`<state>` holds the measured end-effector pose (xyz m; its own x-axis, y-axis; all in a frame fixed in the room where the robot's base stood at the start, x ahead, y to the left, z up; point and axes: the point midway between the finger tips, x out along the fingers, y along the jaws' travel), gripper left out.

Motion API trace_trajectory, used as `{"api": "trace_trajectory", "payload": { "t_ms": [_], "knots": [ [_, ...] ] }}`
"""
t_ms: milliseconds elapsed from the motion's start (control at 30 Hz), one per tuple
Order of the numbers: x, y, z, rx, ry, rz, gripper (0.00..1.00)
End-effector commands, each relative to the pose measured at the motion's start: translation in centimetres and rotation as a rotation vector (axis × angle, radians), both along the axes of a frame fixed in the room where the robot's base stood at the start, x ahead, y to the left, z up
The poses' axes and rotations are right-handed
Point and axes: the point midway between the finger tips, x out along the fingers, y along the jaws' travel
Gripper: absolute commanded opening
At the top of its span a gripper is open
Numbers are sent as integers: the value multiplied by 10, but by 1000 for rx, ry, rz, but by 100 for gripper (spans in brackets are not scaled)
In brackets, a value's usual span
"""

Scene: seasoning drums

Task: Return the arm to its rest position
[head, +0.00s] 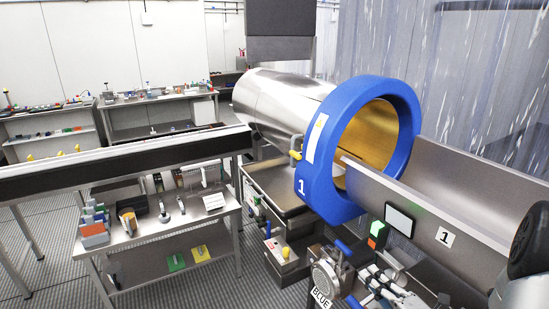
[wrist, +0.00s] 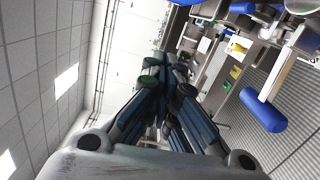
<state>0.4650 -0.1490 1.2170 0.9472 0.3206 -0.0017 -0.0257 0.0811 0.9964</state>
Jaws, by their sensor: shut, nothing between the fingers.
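My gripper (wrist: 166,75) is in the wrist view, its dark jointed fingers drawn together at the tips with nothing between them. Beyond the fingertips there is open air, then the room, which appears turned on its side. Part of my arm (head: 525,265) shows at the right edge of the head view.
A steel drum (head: 275,105) with a blue ring (head: 318,178) marked 1 stands at centre. A steel trough (head: 455,200) runs right from its mouth. A blue handle (wrist: 262,110) is right of the fingers. A long conveyor (head: 120,165) and a shelved table (head: 170,225) stand left.

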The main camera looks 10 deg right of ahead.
Motion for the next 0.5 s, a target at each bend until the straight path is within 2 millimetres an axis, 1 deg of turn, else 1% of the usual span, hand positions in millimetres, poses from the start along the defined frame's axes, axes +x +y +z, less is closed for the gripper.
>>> {"api": "trace_trajectory", "payload": {
  "t_ms": [33,67,100,167,200,267,300,367,400,467,500],
  "knots": [
    [1,23,9,-75,-28,81,0],
    [0,39,15,-132,-47,138,0],
    [-4,64,23,-221,-81,230,0],
    [-16,106,33,-383,-149,391,0],
    [-28,133,37,-503,-203,503,0],
    [-50,170,40,-679,-297,669,0],
    [-68,190,39,-797,-365,779,0],
    [-95,214,36,-974,-480,937,0],
    [-114,226,31,-1092,-562,1039,0],
    [-141,238,23,-1268,-696,1190,0],
    [-159,242,17,-1384,-792,1289,0]
  ]
}}
